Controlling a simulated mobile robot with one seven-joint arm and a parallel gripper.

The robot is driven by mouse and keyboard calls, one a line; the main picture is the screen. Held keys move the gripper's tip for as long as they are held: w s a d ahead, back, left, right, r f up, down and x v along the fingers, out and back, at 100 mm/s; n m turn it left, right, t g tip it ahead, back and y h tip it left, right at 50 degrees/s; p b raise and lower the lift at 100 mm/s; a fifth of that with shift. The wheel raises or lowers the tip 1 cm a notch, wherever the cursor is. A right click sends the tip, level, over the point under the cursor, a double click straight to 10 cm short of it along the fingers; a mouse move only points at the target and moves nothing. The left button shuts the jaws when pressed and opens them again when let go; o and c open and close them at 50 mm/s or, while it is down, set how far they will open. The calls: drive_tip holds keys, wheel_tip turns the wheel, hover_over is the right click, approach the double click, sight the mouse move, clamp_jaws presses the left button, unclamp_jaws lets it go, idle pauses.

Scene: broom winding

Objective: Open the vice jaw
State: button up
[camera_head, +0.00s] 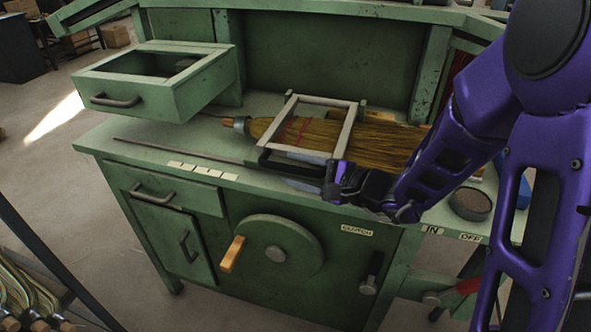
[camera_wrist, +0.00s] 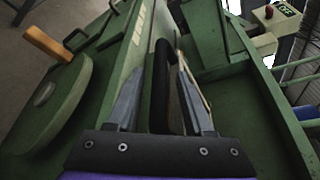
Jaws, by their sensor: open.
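The vice (camera_head: 347,130) is a pale metal frame on the green bench top, around a straw broom (camera_head: 390,145). A dark handle (camera_head: 264,158) runs along its front side. My gripper (camera_head: 300,178) is at the front edge of the bench, by this handle. In the wrist view the dark handle (camera_wrist: 161,85) lies between the two grey fingers of my gripper (camera_wrist: 160,72). The fingers are open, one on each side of it. I cannot tell whether either finger touches the handle. The broom is not clearly visible in the wrist view.
An open drawer box (camera_head: 150,90) stands at the bench's back left. A wheel with a wooden crank (camera_head: 232,254) and a clutch lever (camera_head: 370,275) are on the front panel. A round tin (camera_head: 470,203) sits at the right. The bench's left front is mostly clear.

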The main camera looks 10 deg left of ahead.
drive_tip(key=shift+a, duration=0.2)
drive_tip(key=shift+c, duration=0.2)
clamp_jaws()
idle(1.2)
